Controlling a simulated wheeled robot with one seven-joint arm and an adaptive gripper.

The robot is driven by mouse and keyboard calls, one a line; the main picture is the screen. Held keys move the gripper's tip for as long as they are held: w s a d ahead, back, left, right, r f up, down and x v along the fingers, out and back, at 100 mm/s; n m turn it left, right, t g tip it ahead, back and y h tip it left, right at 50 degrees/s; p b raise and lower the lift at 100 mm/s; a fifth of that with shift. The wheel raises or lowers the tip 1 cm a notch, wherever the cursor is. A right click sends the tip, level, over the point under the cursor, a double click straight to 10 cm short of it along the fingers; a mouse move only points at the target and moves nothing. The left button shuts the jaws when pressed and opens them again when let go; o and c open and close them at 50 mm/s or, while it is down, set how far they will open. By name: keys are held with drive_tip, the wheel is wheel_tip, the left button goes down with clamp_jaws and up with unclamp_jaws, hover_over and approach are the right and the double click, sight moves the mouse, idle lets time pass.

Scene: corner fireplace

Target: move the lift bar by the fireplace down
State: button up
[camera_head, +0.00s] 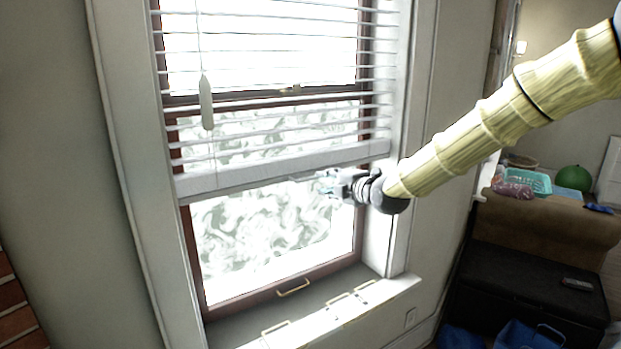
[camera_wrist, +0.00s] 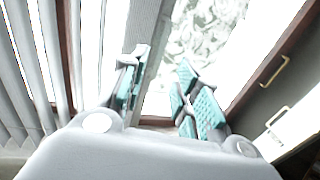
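The lift bar (camera_head: 245,176) is the pale bottom rail of the white window blind. It runs across the window at about mid-height, tilted slightly in the picture. My gripper (camera_head: 326,183) is at the lower edge of the bar, toward its right end. In the wrist view, my gripper (camera_wrist: 162,62) has its two teal-padded fingers apart. The grey bar (camera_wrist: 152,45) shows between them, closer to the left finger, which covers part of its edge. I cannot tell whether a finger touches the bar.
Blind slats (camera_head: 280,128) hang above the bar, with a pull-cord tassel (camera_head: 206,103) at the left. Below are the window pane (camera_head: 270,230), a brass handle (camera_head: 293,288) and the sill (camera_head: 345,312). A dark chest (camera_head: 520,285) stands at the right.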

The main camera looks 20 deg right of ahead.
sight(312, 179)
drive_tip(key=shift+p+x, duration=1.65)
drive_tip(key=shift+x, duration=3.15)
clamp_jaws()
